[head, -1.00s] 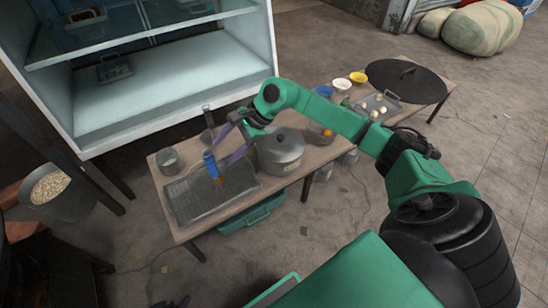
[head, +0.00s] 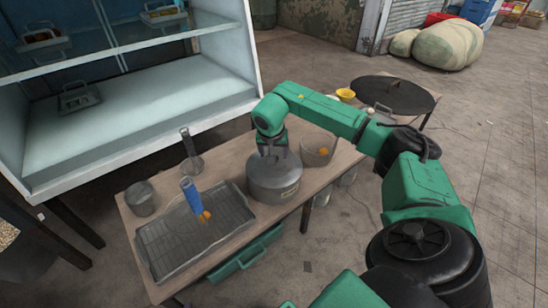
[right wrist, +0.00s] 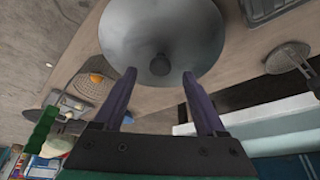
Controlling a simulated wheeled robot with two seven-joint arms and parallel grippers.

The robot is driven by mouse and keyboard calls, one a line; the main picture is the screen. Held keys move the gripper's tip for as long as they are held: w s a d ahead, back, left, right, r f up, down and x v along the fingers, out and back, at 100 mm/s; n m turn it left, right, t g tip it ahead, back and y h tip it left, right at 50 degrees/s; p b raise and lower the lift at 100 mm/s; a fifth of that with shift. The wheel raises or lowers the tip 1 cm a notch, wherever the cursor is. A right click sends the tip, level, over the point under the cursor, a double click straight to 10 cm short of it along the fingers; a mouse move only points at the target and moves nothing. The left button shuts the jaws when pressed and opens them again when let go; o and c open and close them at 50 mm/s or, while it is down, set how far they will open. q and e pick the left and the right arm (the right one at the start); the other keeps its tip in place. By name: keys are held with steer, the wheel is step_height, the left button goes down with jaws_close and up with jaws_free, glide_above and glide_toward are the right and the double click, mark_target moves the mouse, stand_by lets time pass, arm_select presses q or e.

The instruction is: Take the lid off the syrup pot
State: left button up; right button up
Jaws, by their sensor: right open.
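The syrup pot (head: 275,190) is a round grey metal pot on the wooden table in the head view, with its lid on. The right wrist view shows the domed grey lid (right wrist: 195,30) with a dark knob (right wrist: 160,66) at its middle. My right gripper (head: 271,155) is over the pot top. In the right wrist view its open purple fingers (right wrist: 158,74) point at the lid, one on each side of the knob. I cannot tell whether they touch the lid.
A bowl (head: 318,148) with something orange stands close on the right. A glass cabinet (head: 120,125) rises behind.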

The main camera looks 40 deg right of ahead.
steer(key=x, duration=0.3)
steer(key=shift+w+f+b, duration=0.1)
steer(key=shift+f+b, duration=0.15)
steer(key=shift+b, duration=0.05)
steer(key=shift+r, duration=0.1)
jaws_close()
steer(key=shift+r, duration=0.15)
